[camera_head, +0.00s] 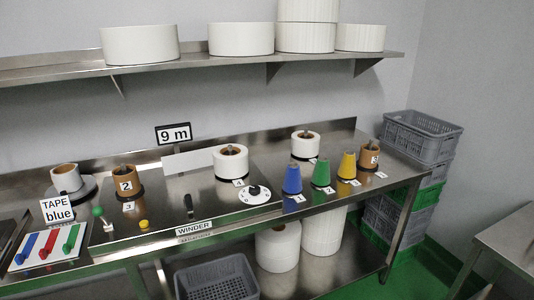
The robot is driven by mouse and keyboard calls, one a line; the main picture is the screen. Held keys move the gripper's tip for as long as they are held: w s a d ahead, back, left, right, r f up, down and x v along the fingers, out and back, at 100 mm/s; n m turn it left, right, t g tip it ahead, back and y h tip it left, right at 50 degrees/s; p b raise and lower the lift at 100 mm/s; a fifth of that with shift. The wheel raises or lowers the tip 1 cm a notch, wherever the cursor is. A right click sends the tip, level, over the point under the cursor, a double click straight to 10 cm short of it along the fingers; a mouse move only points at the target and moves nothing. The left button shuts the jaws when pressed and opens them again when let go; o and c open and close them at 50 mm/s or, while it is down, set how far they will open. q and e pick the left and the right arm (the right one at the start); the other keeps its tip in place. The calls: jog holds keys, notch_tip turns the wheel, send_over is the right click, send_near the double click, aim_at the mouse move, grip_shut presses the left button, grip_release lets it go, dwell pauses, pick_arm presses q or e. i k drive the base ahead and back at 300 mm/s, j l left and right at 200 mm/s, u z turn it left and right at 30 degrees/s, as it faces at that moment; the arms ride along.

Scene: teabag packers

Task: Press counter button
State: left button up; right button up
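A steel table carries a winder panel with a label reading "WINDER" (195,228). A small yellow button (144,224) sits near the panel's front edge, left of the label. No label on it can be read, and I cannot tell for sure whether it is the counter button. A sign reading "9 m" (174,134) stands at the back of the panel. A black lever (188,205) and a white dial with a black knob (254,194) lie to the right of the button. A green-knobbed lever (98,212) stands to its left. Neither gripper is in view.
A "TAPE blue" sign (57,210) stands behind a tray (18,266) with blue, red and green pieces. Rolls (230,160) and coloured cones (322,174) stand on the table. Grey crates (421,136) are stacked at right. A shelf (190,65) holds large white rolls above.

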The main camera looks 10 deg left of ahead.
aim_at(142, 225)
jog(key=u, duration=1.3)
